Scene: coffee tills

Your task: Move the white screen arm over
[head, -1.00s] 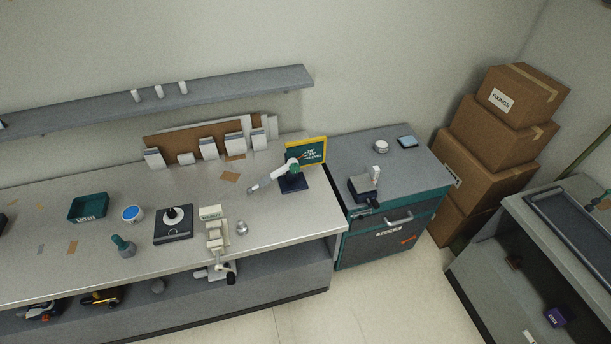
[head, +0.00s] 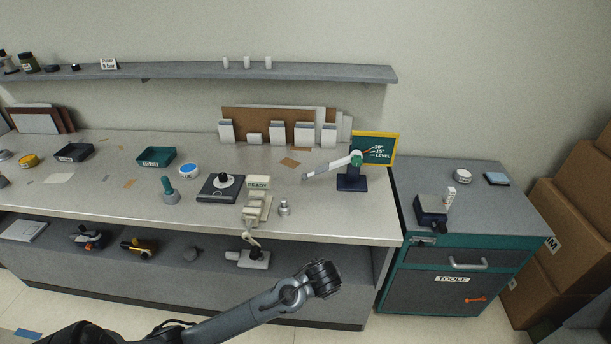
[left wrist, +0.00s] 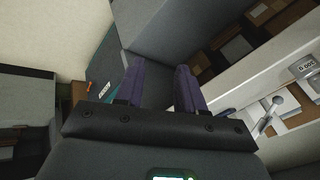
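The white screen arm (head: 330,167) shows in the head view on the right part of the steel counter. It slopes down to the left from a green joint (head: 356,159) on a dark blue base (head: 352,183). Behind it stands a green, yellow-edged board (head: 375,148) marked 30°, 15° and LEVEL. My left arm (head: 250,311) reaches in below the counter front, well away from the screen arm; its fingers cannot be made out there. In the left wrist view my left gripper (left wrist: 160,70) has two purple fingers apart with nothing between them. My right gripper is out of view.
A READY-marked cream device (head: 257,200), a small metal knob (head: 284,208) and a black scale-like pad (head: 221,187) stand left of the screen arm. A tool cabinet (head: 470,252) adjoins the counter's right end, with boxes (head: 575,210) beyond. A shelf (head: 200,72) runs above.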

